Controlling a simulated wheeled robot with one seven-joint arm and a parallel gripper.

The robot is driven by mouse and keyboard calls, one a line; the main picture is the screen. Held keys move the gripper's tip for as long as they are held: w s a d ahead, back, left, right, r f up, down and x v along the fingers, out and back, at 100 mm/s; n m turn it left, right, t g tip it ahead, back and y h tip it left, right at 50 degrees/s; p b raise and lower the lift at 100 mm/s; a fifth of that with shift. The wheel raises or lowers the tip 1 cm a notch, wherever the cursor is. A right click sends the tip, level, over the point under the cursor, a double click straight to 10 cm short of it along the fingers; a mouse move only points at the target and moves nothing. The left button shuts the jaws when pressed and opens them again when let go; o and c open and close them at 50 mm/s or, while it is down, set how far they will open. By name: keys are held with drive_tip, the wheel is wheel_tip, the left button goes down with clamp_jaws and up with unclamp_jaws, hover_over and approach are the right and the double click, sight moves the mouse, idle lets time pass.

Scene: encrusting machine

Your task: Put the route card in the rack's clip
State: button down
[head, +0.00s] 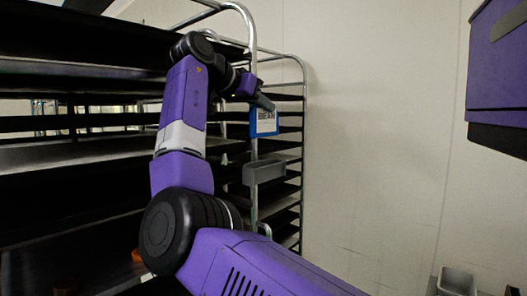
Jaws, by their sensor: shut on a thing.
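The route card (265,123) is a small white sheet with a blue border and dark lettering that looks like "BEAN". It hangs upright just below my gripper (264,103), which is shut on its top edge. The rack (254,60) is a tall metal frame with dark trays on the left. The card is at the rack's front right post, overlapping it in the picture; I cannot tell whether they touch. A grey holder (264,171) is on the post just below the card. I cannot tell whether it is the clip. The fingertips are small and dark here.
Dark trays (75,155) fill the rack at several levels behind my arm. A pale wall (370,150) stands to the right of the rack, with clear space in front of it. A grey container (457,281) is at the lower right.

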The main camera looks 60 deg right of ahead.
wheel_tip(320, 180, down, 12)
drive_tip(key=shift+r+p, duration=0.15)
drive_tip(key=shift+p, duration=0.5)
drive_tip(key=c, duration=1.5)
unclamp_jaws()
drive_tip(key=shift+o, duration=0.2)
drive_tip(key=b+v, duration=0.2)
drive_tip(key=v, duration=1)
